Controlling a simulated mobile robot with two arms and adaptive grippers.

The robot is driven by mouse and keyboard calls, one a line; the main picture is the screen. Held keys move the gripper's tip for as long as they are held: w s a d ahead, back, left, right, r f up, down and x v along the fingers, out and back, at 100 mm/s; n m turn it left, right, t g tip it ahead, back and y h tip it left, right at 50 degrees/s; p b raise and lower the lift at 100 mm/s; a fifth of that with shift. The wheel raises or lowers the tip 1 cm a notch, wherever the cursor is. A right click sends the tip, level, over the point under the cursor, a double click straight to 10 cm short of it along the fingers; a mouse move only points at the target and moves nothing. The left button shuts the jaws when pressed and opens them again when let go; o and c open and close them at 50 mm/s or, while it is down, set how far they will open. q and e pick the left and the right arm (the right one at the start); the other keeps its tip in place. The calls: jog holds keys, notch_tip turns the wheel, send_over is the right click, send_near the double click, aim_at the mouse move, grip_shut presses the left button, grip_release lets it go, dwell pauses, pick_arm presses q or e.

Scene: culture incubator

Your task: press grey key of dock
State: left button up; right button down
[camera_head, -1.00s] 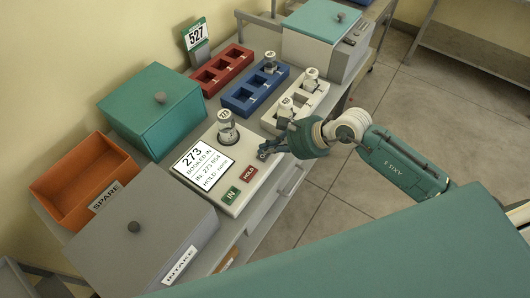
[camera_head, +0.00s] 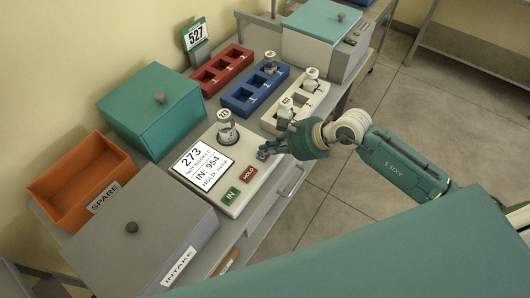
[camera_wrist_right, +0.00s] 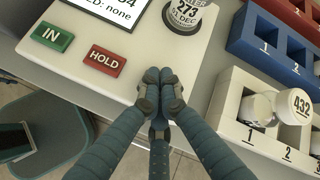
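The dock (camera_head: 245,178) is a pale box with a tilted screen (camera_head: 202,165) reading "273 NOT BOOKED, IN: 954, HOLD: none". It bears a green IN key (camera_head: 231,195) and a red HOLD key (camera_head: 248,174); both also show in the right wrist view (camera_wrist_right: 52,37), (camera_wrist_right: 104,61). I see no grey key; the patch beneath my fingers is hidden. A flask labelled 273 (camera_head: 227,128) stands upright on the dock. My right gripper (camera_head: 264,153) has its fingers together, empty, over the dock's edge beside HOLD; contact cannot be told (camera_wrist_right: 160,78). My left gripper is out of view.
White (camera_head: 270,122), blue (camera_head: 234,103) and red (camera_head: 206,88) racks stand behind the dock; the white and blue ones hold flasks. A teal box (camera_head: 150,125), an orange SPARE bin (camera_head: 62,190) and a grey INTAKE box (camera_head: 110,243) stand to the left.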

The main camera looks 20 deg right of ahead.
aim_at(267, 156)
jog(key=shift+r, duration=0.7)
jog(key=shift+p, duration=0.3)
jog(key=shift+r+p, duration=1.35)
jog(key=shift+r, duration=1.2)
